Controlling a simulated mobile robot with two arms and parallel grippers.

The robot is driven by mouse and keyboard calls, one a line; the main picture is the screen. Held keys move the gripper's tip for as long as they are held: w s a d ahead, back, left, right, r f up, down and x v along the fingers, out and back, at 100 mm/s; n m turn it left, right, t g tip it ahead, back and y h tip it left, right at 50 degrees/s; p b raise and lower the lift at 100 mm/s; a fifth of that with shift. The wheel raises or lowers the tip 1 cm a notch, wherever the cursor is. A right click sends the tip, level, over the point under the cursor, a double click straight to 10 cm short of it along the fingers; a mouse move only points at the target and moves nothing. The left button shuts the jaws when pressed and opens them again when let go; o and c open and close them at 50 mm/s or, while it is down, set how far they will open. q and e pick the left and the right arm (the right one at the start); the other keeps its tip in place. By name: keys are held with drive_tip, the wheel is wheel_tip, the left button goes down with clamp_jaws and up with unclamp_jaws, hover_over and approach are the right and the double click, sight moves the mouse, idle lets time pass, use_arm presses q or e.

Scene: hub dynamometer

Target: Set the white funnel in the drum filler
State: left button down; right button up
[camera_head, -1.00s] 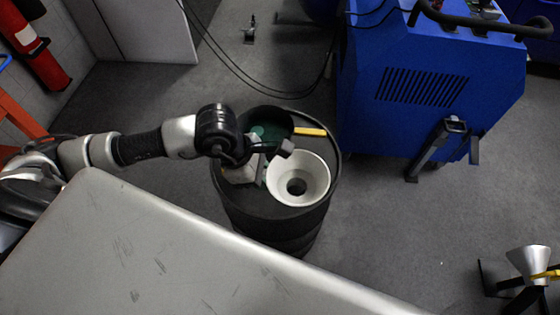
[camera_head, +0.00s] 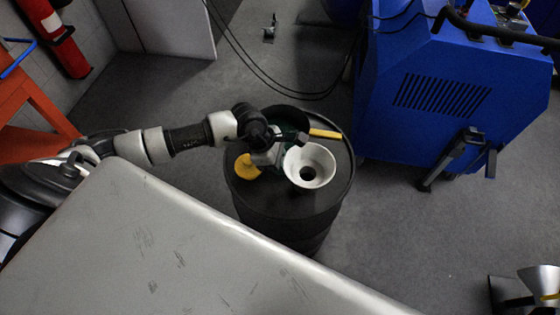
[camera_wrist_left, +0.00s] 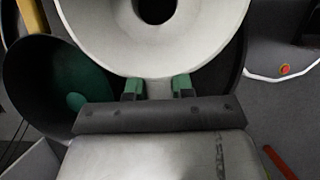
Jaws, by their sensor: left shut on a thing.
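The white funnel (camera_head: 322,160) is over the right part of the top of a black drum (camera_head: 290,222), mouth up, with a dark hole in its middle. It fills the top of the left wrist view (camera_wrist_left: 215,45). My left gripper (camera_head: 279,148) comes in from the left and is shut on the funnel's pale side tab (camera_wrist_left: 158,88), between green finger pads. Its wide cone hides the drum top below, so I cannot tell whether its spout is in an opening. My right gripper is not in view.
A dark green round vessel (camera_wrist_left: 40,85) and a yellow bar (camera_head: 325,133) are at the drum's back. A yellow disc (camera_head: 247,168) is on its left. A blue machine (camera_head: 440,95) stands behind right. A grey panel (camera_head: 150,240) fills the front. A metal cone (camera_head: 540,280) is at lower right.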

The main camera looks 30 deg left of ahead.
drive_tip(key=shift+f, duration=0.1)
use_arm(q)
drive_tip(key=shift+f, duration=0.15)
drive_tip(key=c, duration=1)
unclamp_jaws()
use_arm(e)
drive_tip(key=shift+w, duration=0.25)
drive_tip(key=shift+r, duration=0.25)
use_arm(q)
drive_tip(key=shift+r, duration=0.3)
drive_tip(key=v, duration=1.2)
drive_tip(key=shift+f, duration=0.1)
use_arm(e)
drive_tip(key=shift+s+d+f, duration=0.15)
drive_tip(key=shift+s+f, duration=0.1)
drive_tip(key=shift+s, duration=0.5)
